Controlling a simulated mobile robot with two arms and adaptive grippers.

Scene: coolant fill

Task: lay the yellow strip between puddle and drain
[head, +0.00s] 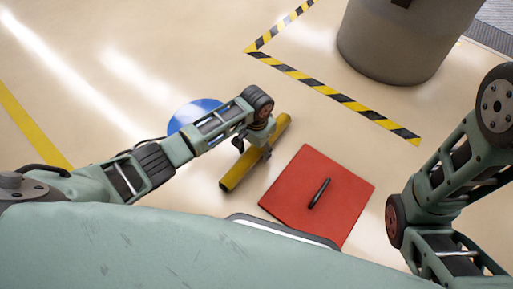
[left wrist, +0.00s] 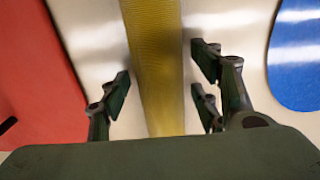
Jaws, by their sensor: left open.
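The yellow strip (head: 236,174) lies on the floor between the blue round puddle (head: 188,114) and a red square panel with a black handle (head: 290,193), which seems to be the drain's cover. My left gripper (head: 258,145) is over the strip's middle. In the left wrist view the open fingers (left wrist: 162,92) stand on either side of the strip (left wrist: 155,50), with gaps to it. The red panel (left wrist: 35,70) shows left there and the puddle (left wrist: 298,55) right. Whether the strip touches the floor along its whole length I cannot tell. My right arm shows at the right, without its gripper.
A grey round bin or drum (head: 395,40) stands at the top right. Black-and-yellow floor tape (head: 335,97) runs in front of it. A yellow floor line (head: 30,122) is at the left. The floor at the upper left is clear.

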